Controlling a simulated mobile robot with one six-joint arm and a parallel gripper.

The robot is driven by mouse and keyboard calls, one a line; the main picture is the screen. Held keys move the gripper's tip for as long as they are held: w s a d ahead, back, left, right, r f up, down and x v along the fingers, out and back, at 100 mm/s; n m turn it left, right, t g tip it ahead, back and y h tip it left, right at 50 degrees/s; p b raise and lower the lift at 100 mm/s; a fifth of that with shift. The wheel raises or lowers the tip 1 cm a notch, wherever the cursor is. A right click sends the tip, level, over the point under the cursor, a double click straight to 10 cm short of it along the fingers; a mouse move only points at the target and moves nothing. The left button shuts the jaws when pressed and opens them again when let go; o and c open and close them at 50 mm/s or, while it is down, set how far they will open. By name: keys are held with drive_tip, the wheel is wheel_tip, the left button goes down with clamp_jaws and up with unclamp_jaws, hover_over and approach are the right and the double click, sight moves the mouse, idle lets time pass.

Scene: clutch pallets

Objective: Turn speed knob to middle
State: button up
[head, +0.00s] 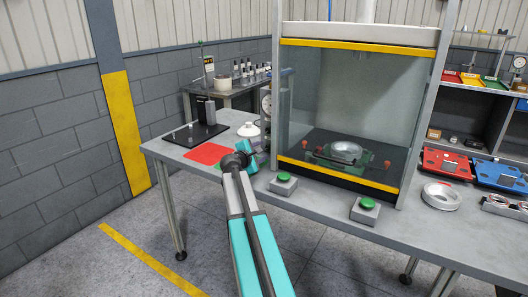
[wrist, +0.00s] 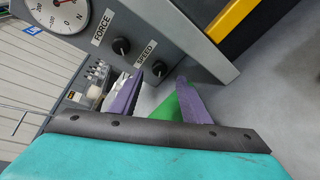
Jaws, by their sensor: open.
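In the wrist view the speed knob (wrist: 158,68) is a small black round knob on a grey control panel (wrist: 172,40), beside the label SPEED. Its pointer direction is too small to tell. My gripper (wrist: 159,79) has two purple fingers, spread apart and empty. The knob appears in line with the gap between the fingertips, seemingly just beyond them; I cannot tell whether they touch it. In the head view my arm's end (head: 240,158) is at the left side of the glass-fronted press (head: 335,85), and the knob cannot be made out.
A similar force knob (wrist: 121,46) sits close beside, with a dial gauge (wrist: 70,14) above it. Two green-topped button boxes (head: 283,184) (head: 365,210) stand on the table front. A red mat (head: 206,153) and a black stand plate (head: 191,135) lie left.

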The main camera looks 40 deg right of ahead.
drive_tip(key=shift+v, duration=4.15)
